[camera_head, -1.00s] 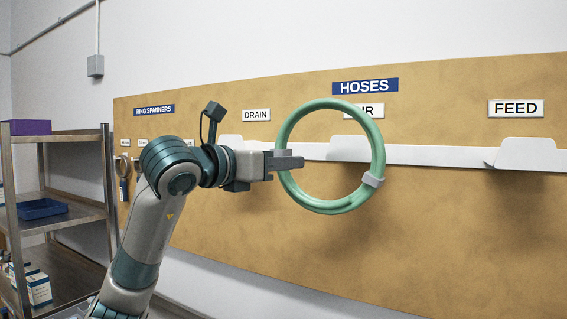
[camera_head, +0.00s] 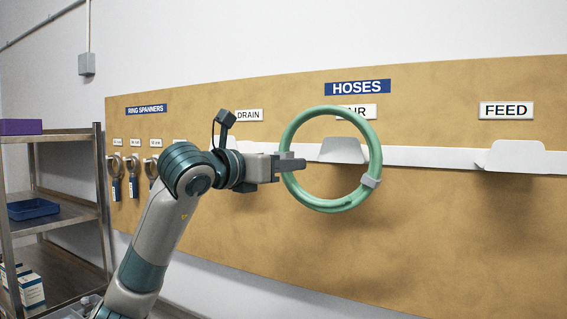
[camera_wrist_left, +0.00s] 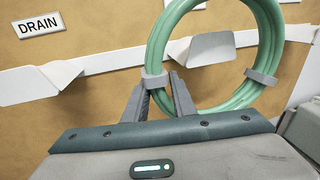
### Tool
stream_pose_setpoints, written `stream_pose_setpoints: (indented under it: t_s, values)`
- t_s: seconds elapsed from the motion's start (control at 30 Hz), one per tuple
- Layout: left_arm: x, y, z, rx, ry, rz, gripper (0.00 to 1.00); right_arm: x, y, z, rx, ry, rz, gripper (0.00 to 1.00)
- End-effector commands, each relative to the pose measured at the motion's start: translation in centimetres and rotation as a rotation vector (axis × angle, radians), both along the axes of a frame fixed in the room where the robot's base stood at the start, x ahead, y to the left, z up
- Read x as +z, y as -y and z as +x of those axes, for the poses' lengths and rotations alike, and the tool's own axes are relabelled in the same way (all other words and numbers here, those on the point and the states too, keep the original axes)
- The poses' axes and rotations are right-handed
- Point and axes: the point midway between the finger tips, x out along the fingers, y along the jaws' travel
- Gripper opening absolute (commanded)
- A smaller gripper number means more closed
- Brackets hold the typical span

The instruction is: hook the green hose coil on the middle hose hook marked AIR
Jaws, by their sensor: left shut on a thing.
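The green hose coil (camera_head: 293,193) is a ring with grey bands, held upright in front of the board. My left gripper (camera_head: 292,164) is shut on its left side; the coil also shows in the left wrist view (camera_wrist_left: 155,45), with the fingers (camera_wrist_left: 162,88) at a grey band. The middle hook (camera_head: 342,151) is a white plate on the white rail, seen through the ring's opening. Its AIR label (camera_head: 368,111) is partly covered by the coil. Whether the coil touches the hook I cannot tell. My right gripper is not in view.
The DRAIN label (camera_head: 249,115) is left of the coil, its hook mostly behind my arm. The FEED hook (camera_head: 516,156) is empty at right. Ring spanners (camera_head: 132,165) hang at left, beside a metal shelf (camera_head: 65,215) with bins.

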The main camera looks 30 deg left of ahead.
Motion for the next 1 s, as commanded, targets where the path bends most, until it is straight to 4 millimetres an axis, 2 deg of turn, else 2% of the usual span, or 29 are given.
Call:
stream_pose_setpoints:
  t_s: [1.0]
  values:
    - [-0.1, -0.3, 4.9, 0.0, 0.002, -0.002, 0.0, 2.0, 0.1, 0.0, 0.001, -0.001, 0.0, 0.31]
